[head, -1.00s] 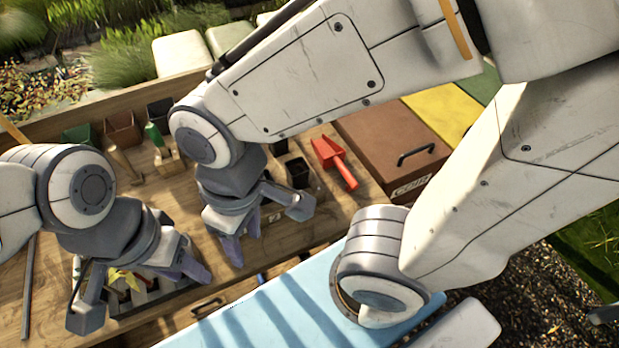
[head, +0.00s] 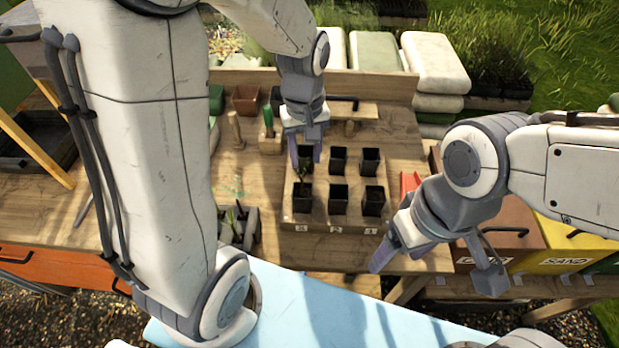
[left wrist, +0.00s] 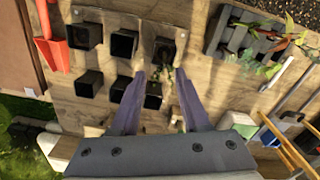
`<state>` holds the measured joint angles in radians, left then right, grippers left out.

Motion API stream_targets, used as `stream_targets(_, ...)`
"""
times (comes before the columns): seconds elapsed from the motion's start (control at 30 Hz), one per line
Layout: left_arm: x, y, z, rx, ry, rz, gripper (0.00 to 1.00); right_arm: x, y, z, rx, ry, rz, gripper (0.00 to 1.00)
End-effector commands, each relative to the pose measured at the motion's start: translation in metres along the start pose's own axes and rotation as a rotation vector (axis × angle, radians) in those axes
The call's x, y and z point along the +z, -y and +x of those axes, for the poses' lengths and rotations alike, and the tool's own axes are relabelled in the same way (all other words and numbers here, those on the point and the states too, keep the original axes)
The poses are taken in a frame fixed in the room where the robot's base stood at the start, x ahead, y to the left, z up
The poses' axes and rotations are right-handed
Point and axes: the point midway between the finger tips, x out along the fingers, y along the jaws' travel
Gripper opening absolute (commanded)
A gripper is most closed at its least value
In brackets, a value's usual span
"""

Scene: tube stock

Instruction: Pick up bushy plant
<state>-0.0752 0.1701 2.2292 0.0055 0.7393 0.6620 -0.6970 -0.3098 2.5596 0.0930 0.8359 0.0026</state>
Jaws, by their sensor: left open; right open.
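Other leafy seedlings (left wrist: 275,45) sit in a grey slotted rack (left wrist: 238,40) left of the tray in the head view. My left gripper (head: 307,160) is open above the tray's left pots; in the left wrist view its fingers (left wrist: 161,78) are spread around the back-left pot. My right gripper (head: 422,262) is open and empty, right of the tray's front corner.
Several other black pots (head: 371,161) fill the tray. A red trowel (head: 410,184) lies right of it, beside lidded brown and yellow (head: 570,235) boxes. A green-handled tool (head: 268,122) in a wooden block stands behind left.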

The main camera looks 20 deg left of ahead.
Motion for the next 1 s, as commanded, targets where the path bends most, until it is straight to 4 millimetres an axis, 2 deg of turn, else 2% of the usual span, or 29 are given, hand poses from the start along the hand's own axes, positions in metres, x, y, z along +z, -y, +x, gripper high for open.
stream_targets(0.03,-0.009,0.005,0.003,-0.005,0.003,-0.049,0.46,0.0,0.0,-0.003,0.0,0.0,0.0,0.75)
stream_targets(0.13,-0.015,0.008,0.016,-0.009,0.005,-0.089,0.46,0.0,0.0,-0.005,0.0,0.0,0.0,0.75)
stream_targets(0.33,-0.014,0.007,0.046,-0.009,0.004,-0.087,0.46,0.0,0.001,-0.009,0.0,0.001,-0.001,0.75)
stream_targets(0.57,-0.013,0.006,0.062,-0.007,0.002,-0.084,0.46,-0.001,0.001,-0.014,0.0,0.001,-0.002,0.75)
stream_targets(0.8,-0.011,0.007,0.094,-0.008,0.004,-0.083,0.46,-0.001,0.002,-0.026,0.0,0.0,-0.004,0.75)
stream_targets(1.0,-0.012,0.006,0.107,-0.005,0.001,-0.082,0.46,-0.001,0.002,-0.028,0.0,0.0,-0.004,0.75)
